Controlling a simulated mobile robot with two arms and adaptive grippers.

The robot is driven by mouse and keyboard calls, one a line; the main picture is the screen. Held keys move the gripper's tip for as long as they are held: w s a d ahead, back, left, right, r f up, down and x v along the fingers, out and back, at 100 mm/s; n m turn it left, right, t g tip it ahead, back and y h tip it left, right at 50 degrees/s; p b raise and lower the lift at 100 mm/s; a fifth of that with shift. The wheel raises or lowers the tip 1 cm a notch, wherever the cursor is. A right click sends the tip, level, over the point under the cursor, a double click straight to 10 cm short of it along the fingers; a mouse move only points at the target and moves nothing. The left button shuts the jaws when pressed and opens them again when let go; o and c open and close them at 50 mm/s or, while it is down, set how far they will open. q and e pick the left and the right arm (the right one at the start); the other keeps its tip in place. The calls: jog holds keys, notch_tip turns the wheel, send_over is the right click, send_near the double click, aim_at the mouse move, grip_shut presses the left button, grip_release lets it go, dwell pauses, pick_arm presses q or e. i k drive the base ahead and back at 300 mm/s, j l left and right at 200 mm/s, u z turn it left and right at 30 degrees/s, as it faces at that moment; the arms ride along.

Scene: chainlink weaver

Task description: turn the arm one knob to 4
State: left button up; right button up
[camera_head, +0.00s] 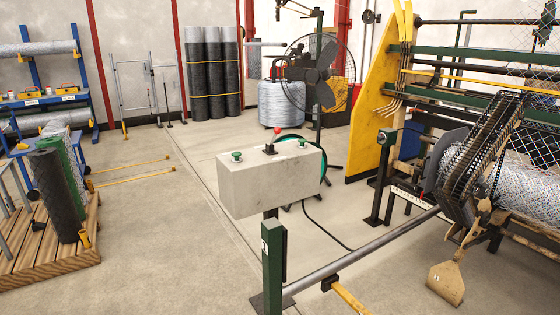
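A pale grey control box (262,187) stands on a dark green post (273,262) in the middle foreground. On its top are a green knob (236,156) at the left, a red-topped lever (276,133) in the middle and another green knob (302,143) at the right. I cannot read any number or label by them, so I cannot tell which is the arm one knob or its setting. A small green box (387,137) with a round face stands on a post beside the weaving machine; its markings are too small to read. Neither gripper is in view.
The weaving machine with its yellow side plate (375,92) fills the right. A wooden pallet (28,255) holds mesh rolls at the left.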

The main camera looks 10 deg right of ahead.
aim_at(484, 187)
jog(key=i+l, duration=0.15)
jog(key=l, duration=0.25)
jog(key=i+l, duration=0.2)
jog(key=l, duration=0.2)
jog(key=i+l, duration=0.15)
jog(key=l, duration=0.25)
jog(key=i+l, duration=0.15)
jog(key=l, duration=0.2)
jog(key=i+l, duration=0.15)
jog(key=l, duration=0.25)
